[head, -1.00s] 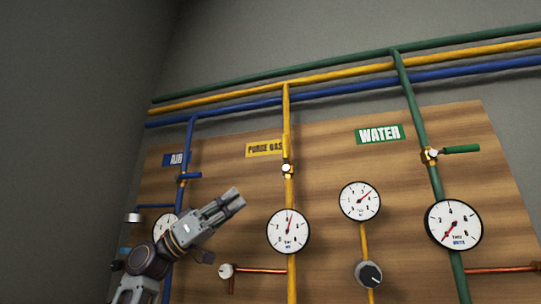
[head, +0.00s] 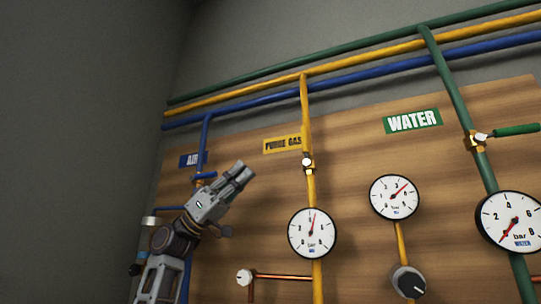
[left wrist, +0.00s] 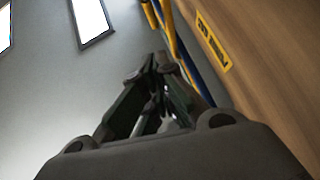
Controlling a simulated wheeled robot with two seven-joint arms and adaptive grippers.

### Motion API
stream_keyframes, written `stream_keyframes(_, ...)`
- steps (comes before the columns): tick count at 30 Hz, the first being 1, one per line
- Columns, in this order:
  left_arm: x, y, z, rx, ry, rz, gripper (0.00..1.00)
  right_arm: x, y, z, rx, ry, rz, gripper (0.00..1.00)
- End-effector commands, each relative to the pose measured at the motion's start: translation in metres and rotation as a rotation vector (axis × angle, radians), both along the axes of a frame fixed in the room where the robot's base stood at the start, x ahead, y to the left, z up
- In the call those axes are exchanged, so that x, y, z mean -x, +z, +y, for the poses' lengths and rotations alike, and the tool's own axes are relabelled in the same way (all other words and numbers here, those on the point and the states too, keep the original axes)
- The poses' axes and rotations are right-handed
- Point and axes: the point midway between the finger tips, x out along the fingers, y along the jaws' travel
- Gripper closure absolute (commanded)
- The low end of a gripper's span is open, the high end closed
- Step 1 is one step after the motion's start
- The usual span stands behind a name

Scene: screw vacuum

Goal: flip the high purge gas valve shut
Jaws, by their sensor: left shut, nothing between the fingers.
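The purge gas valve (head: 308,163) is a small brass and white fitting on the yellow vertical pipe (head: 312,190), below the yellow PURGE GAS label (head: 283,144). Its handle is hard to make out from this angle. My left gripper (head: 243,171) is shut and empty, left of the valve and apart from it, pointing up and to the right. In the left wrist view the gripper's fingers (left wrist: 158,75) are together, with the yellow label (left wrist: 213,41) at upper right. The right gripper is not in view.
A wooden board (head: 355,155) carries the pipes. Gauges hang below the valve, including the purge gas gauge (head: 312,233). The blue air valve handle (head: 205,176) is close to my left gripper. The green-handled water valve (head: 515,131) is far right.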

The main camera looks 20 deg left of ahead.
Motion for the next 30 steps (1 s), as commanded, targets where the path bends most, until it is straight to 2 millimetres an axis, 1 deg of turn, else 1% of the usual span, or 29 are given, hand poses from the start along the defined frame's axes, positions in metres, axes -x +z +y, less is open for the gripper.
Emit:
stream_keyframes(8,-0.002,0.013,-0.011,-0.001,-0.001,-0.001,1.0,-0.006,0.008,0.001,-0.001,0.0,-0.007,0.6)
stream_keyframes(30,-0.01,0.067,-0.064,-0.001,-0.001,-0.001,1.0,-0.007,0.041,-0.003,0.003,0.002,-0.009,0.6)
